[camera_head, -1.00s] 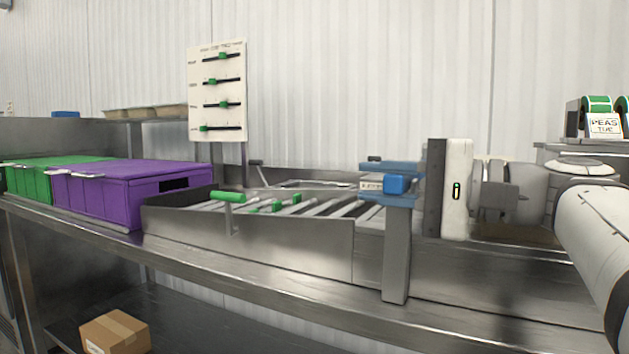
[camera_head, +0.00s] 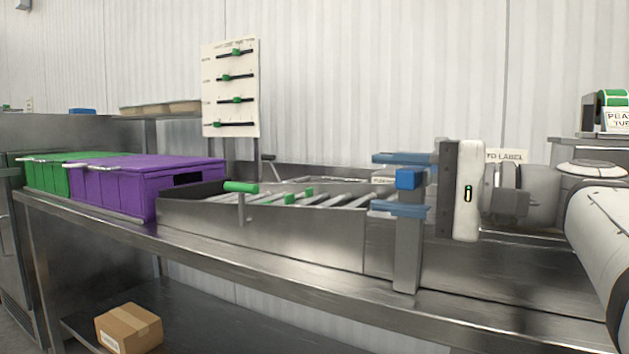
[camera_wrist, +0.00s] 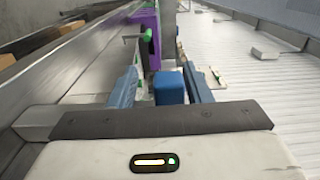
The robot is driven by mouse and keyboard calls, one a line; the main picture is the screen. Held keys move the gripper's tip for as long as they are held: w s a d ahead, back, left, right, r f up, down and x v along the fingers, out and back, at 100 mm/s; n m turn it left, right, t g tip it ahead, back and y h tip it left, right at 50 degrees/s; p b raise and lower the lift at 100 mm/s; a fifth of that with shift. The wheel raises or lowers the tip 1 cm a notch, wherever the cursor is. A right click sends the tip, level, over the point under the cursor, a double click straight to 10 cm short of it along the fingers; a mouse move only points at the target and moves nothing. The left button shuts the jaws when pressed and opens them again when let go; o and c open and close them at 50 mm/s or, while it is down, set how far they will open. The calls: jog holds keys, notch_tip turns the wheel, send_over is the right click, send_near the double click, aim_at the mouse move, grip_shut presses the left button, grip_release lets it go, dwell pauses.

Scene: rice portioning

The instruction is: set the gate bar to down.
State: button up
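A blue block (camera_head: 409,179) sits at the top of an upright grey post (camera_head: 407,250) at the bench's front edge; I cannot tell whether this is the gate bar. My gripper (camera_head: 400,184) is open around the block, one blue finger above and one below, with gaps on both sides. In the wrist view the block (camera_wrist: 169,87) lies between the two fingers (camera_wrist: 160,88), apart from both. A lever with a green handle (camera_head: 241,187) stands upright at the roller conveyor's (camera_head: 270,230) front side, left of my gripper.
A purple crate (camera_head: 130,190) and a green crate (camera_head: 42,175) stand at the left. A white panel with several green sliders (camera_head: 246,88) stands behind. A cardboard box (camera_head: 129,328) lies on the lower shelf. Air left of my gripper, above the rollers, is clear.

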jog(key=shift+r, duration=0.1)
jog(key=shift+s+d+r+p, duration=0.1)
jog(key=shift+s+d+p, duration=0.2)
jog(key=shift+d, duration=0.15)
jog(key=shift+p+v, duration=1.05)
jog(key=shift+v, duration=2.35)
